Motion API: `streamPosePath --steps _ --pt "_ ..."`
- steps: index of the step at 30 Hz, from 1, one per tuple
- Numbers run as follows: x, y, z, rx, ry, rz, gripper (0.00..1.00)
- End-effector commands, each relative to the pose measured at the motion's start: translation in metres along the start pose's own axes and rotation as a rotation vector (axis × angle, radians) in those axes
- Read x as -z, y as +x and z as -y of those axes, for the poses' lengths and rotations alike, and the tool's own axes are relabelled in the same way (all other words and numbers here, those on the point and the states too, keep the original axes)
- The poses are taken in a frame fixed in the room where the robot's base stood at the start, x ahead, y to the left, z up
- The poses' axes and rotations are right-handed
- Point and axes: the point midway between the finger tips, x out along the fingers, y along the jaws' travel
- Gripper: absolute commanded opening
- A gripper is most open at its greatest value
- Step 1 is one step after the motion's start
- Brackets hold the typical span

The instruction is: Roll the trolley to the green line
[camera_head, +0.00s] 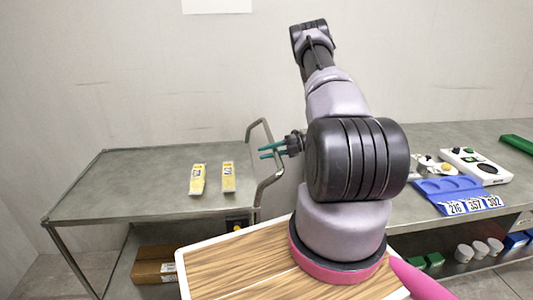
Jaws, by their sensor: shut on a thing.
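The trolley (130,190) stands at the left, with a flat grey top, thin metal legs and a lower shelf. Its bent metal handle (258,131) rises at the right end of the top. My gripper (265,151) has teal fingers and reaches the handle from the right. It is shut on the handle bar, with one finger above the other in the picture. Two yellow-and-white packets (198,180) (228,177) stand on the trolley top. No green line on the floor is visible in this view.
A cardboard box (155,265) sits on the trolley's lower shelf. At the right a grey counter (420,207) holds a blue tray (450,190) with number cards, a white panel (475,165) and a green object (517,143). White cylinders (480,250) and small bins sit below. A wall stands behind.

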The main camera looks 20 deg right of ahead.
Motion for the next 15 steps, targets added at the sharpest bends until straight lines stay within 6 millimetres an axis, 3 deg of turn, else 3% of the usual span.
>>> streamPosePath --steps 5,12,15 --pt "0.0 -0.008 0.002 0.001 0.0 0.002 0.0" --pt "-0.001 -0.062 0.013 0.005 0.0 0.008 0.0" --pt "0.0 -0.077 0.016 0.003 0.001 0.006 0.0"
